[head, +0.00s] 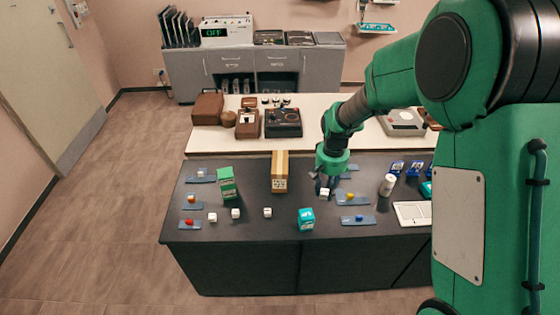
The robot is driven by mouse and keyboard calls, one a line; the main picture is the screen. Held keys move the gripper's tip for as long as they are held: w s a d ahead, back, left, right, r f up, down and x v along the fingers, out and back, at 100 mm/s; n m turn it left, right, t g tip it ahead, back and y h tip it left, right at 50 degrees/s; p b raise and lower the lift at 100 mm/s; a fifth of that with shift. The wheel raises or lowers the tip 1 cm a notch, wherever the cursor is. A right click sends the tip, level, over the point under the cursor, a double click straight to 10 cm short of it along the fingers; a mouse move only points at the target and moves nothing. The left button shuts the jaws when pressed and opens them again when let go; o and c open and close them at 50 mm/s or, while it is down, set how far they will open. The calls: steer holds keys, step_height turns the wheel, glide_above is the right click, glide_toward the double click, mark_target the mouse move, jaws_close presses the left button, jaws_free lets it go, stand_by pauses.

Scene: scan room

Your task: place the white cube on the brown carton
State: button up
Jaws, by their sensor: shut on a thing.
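My gripper (325,186) is over the right middle of the dark table, pointing down. It is shut on a white cube (324,193), which shows just below the fingers. I cannot tell how far the cube is above the tabletop. The brown carton (280,171) stands upright at the back middle of the dark table, left of my gripper and apart from it. It has a pale stripe and a printed label. Three more small white cubes stand near the front left: one (213,217), a second (235,213) and a third (267,212).
A green carton (227,183) stands at the left and a teal box (306,218) at the front. Blue mats with small items, such as one mat (358,220), lie at both sides.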

mark_target(281, 166)
steer(key=w+a+n+p, duration=0.2)
steer(key=w+a+p, duration=0.6)
steer(key=a, duration=0.3)
steer(key=f, duration=0.5)
steer(key=shift+s+a+f+b, duration=0.1)
steer(key=shift+a+f+b, duration=0.15)
steer(key=shift+f+b, duration=0.1)
steer(key=w+p, duration=0.1)
steer(key=w, duration=0.2)
steer(key=shift+n+p, duration=0.3)
steer(key=shift+p, duration=0.1)
steer(key=shift+w+a+f+p, duration=0.25)
steer(key=shift+w+a+p, duration=0.2)
steer(key=shift+w, duration=2.15)
steer(key=shift+w+a+f+p, duration=0.3)
steer(key=shift+w+a, duration=0.3)
steer(key=shift+w, duration=2.05)
steer(key=shift+w+a+f+p, duration=0.2)
steer(key=shift+w+a+p, duration=0.25)
steer(key=shift+w, duration=2.15)
